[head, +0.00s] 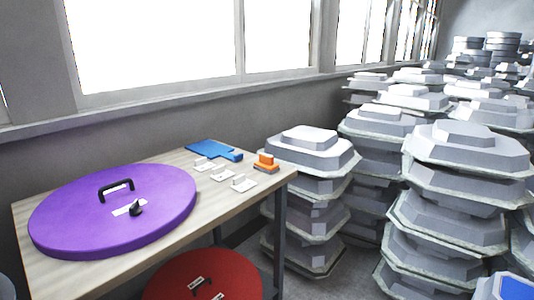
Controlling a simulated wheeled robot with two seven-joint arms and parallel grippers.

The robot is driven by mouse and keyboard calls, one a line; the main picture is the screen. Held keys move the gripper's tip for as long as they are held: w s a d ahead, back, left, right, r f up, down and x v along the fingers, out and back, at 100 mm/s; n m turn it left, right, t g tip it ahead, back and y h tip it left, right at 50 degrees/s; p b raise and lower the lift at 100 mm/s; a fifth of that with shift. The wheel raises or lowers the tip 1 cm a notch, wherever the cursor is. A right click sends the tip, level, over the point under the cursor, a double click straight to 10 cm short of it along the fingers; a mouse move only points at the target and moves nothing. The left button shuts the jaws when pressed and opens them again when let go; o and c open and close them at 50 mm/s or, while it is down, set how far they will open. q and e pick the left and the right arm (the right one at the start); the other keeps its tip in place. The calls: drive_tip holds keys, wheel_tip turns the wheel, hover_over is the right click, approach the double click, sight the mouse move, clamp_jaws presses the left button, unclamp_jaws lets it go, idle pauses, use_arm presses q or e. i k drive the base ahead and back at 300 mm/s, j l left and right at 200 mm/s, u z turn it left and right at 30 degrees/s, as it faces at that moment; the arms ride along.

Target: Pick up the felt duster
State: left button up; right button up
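A small orange block on a darker base (266,162) lies at the right end of the wooden table (245,197); it looks like the felt duster, though it is too small to be certain. It sits close to the table's right edge, with its top free. Neither my left nor my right gripper is in view.
A large purple disc (160,205) with a black handle covers the table's left part. Several small white handled pieces (222,175) and a blue flat object (205,148) lie left of the orange block. A red disc (235,275) is below. Stacked grey moulds (310,158) stand close right.

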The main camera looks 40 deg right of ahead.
sight(265, 165)
drive_tip(key=i+l, duration=0.15)
drive_tip(key=l, duration=0.2)
drive_tip(key=i+l, duration=0.15)
drive_tip(key=l, duration=0.2)
drive_tip(key=i+l+u, duration=0.1)
drive_tip(key=l, duration=0.25)
drive_tip(key=i+l, duration=0.2)
drive_tip(key=l, duration=0.15)
drive_tip(key=i+l+u, duration=0.1)
drive_tip(key=l, duration=0.25)
drive_tip(key=i+l, duration=0.15)
drive_tip(key=l, duration=0.2)
drive_tip(key=i+l, duration=0.15)
drive_tip(key=l, duration=0.25)
drive_tip(key=u, duration=0.05)
